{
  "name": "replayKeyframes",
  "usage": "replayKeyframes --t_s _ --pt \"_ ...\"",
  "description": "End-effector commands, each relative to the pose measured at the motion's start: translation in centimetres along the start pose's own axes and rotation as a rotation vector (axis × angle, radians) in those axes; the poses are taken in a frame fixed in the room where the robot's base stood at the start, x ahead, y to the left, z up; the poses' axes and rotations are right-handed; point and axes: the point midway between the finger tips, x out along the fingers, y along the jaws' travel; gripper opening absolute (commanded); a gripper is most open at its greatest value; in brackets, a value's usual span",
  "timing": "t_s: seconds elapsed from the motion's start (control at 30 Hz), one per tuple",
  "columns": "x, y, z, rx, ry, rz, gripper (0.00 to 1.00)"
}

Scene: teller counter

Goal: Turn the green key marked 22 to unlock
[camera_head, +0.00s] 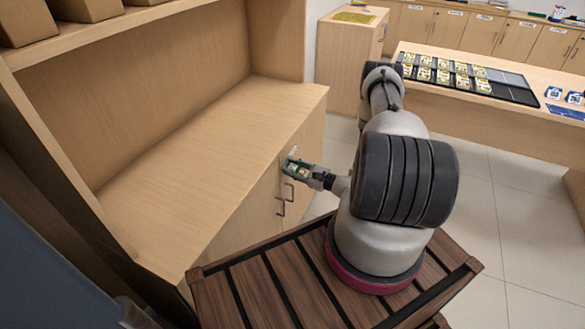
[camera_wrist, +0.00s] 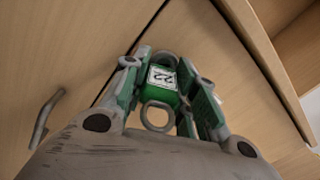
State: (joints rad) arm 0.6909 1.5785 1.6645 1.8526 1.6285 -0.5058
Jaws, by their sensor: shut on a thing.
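The green key (camera_wrist: 163,88) shows between my fingers in the wrist view. Its white label reads 22, upside down in the picture, and a grey ring hangs at its near end. My gripper (camera_wrist: 168,82) is shut on the key, one finger on each side. In the head view my gripper (camera_head: 290,166) is at the front of the wooden cabinet (camera_head: 215,150), near the top of its doors. The key's far end and the lock are hidden behind the green head and my fingers, so I cannot tell how far the key is turned.
Metal door handles (camera_head: 280,206) sit just below my gripper; one handle (camera_wrist: 44,118) also shows at left in the wrist view. A long counter (camera_head: 500,95) with a tray of yellow-marked items stands at upper right. Open tiled floor (camera_head: 490,200) lies to the right.

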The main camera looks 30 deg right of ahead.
Motion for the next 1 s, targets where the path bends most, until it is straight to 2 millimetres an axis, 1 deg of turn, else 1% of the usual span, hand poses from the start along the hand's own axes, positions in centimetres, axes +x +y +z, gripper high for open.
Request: replayKeyframes --t_s 0.03,0.1,0.37,0.5,0.6,0.87,0.93,0.97,1.0 --pt "-0.01 0.20 -0.12 0.044 0.008 0.003 0.10" --pt "-0.01 0.19 -0.12 0.078 0.010 0.003 0.10" --pt "-0.01 0.12 -0.09 0.093 0.010 0.001 0.09" --pt "-0.01 0.08 -0.06 0.244 0.022 0.000 0.09" --pt "-0.01 0.05 -0.07 0.319 0.027 -0.001 0.09" --pt "0.00 -0.04 -0.09 0.333 0.028 -0.002 0.09" --pt "0.00 -0.06 -0.08 0.383 0.032 -0.002 0.09" --pt "0.00 -0.06 -0.09 0.377 0.032 -0.002 0.33" --pt "0.00 -0.06 -0.09 0.376 0.032 -0.002 0.40"
